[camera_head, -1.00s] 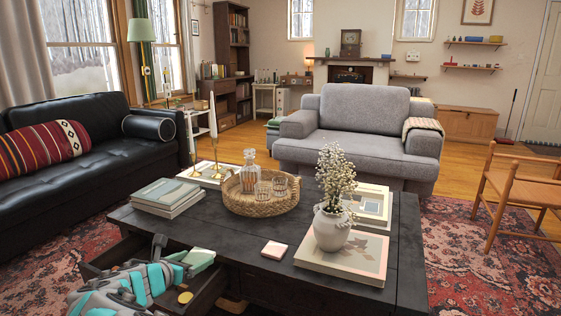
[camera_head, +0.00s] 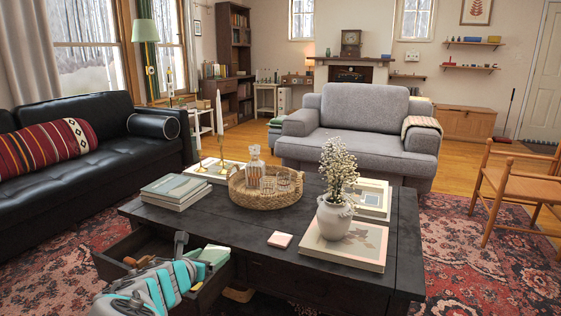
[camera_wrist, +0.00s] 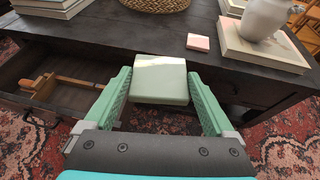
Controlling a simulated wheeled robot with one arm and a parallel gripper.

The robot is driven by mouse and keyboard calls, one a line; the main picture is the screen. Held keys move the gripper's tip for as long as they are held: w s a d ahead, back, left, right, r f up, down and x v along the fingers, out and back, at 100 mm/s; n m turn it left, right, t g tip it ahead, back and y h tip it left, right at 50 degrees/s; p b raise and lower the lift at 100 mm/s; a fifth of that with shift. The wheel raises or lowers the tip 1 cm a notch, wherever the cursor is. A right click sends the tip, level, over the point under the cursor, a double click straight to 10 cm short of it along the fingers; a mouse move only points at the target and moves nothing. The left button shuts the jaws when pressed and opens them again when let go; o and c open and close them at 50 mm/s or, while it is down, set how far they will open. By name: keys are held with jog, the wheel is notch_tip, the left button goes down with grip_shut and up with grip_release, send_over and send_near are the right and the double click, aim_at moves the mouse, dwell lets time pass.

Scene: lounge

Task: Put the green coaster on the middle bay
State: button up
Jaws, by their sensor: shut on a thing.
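My gripper (camera_wrist: 158,92) is shut on the green coaster (camera_wrist: 161,78), a pale green square block with rounded edges. The coaster sits between the two green fingers in the wrist view. In the head view it shows as a pale green piece (camera_head: 215,253) above the right end of the open drawer (camera_head: 106,262). The drawer pulls out from the front left of the dark coffee table (camera_head: 248,224). My arm covers part of the drawer. I cannot make out which part is the middle bay.
A wooden-handled item (camera_wrist: 38,85) lies in the drawer. A pink coaster (camera_head: 280,240) lies near the table's front edge. Books (camera_head: 176,191), a wicker tray (camera_head: 264,204) with a decanter and glasses, and a white flower vase (camera_head: 334,217) on a book stand on the table.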

jog(key=w+d+r+n+y, duration=0.1)
jog(key=d+r+n+y, duration=0.2)
jog(key=d, duration=1.4)
jog(key=w+d+r+n+y, duration=0.2)
jog(key=d+r+n+y, duration=0.1)
jog(key=d, duration=1.4)
jog(key=shift+r+y, duration=0.3)
jog(key=shift+y, duration=0.3)
